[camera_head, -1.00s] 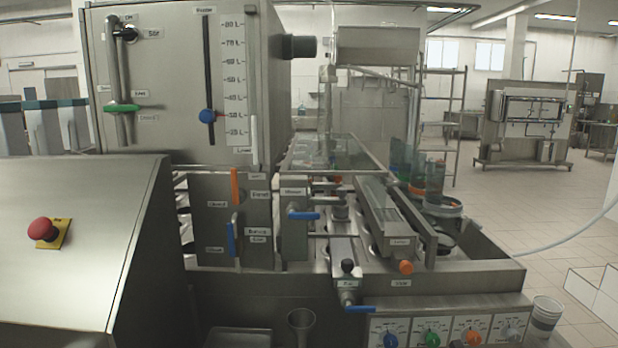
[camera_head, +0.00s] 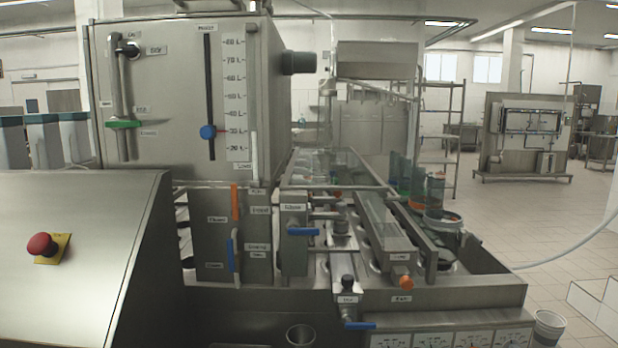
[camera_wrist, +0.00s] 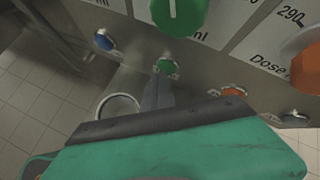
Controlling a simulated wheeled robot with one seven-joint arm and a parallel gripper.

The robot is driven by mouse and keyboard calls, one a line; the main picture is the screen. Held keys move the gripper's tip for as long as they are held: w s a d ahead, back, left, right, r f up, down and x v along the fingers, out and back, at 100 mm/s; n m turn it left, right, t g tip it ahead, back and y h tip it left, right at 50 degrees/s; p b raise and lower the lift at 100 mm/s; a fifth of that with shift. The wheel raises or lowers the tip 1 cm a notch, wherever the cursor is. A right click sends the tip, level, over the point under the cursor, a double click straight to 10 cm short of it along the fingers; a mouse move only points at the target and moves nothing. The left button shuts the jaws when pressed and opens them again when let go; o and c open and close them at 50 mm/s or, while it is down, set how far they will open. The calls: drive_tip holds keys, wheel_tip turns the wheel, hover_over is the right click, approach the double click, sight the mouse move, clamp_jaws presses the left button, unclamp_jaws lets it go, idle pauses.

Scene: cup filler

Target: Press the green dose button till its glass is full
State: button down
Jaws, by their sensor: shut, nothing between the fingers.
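The green dose button (camera_wrist: 168,68) sits on the steel front panel, under a large green dial (camera_wrist: 180,10) in the wrist view. My gripper (camera_wrist: 160,78) is shut and empty, its narrow dark fingertip right at the lower left edge of the green button. I cannot tell whether it touches or presses the button. A round pale rim (camera_wrist: 118,97), perhaps of a glass, shows to the left of the fingers, partly hidden by my gripper; its fill level cannot be seen. My gripper is not in the head view.
A blue button (camera_wrist: 105,40) is left of the green one; an orange button (camera_wrist: 233,91) and a pale button (camera_wrist: 295,118) are to the right. In the head view, a metal cup (camera_head: 300,334) stands below the machine front, and a red emergency button (camera_head: 41,245) is at left.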

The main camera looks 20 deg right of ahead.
drive_tip(key=shift+s+a+p, duration=0.2)
drive_tip(key=shift+s+p, duration=0.25)
drive_tip(key=shift+s, duration=0.15)
drive_tip(key=shift+s, duration=0.1)
drive_tip(key=s+p, duration=0.1)
drive_tip(key=s, duration=0.1)
drive_tip(key=s+a+p, duration=0.1)
drive_tip(key=s+p, duration=0.1)
drive_tip(key=s, duration=0.1)
drive_tip(key=shift+s+a+p, duration=0.3)
drive_tip(key=shift+a, duration=0.05)
idle(1.4)
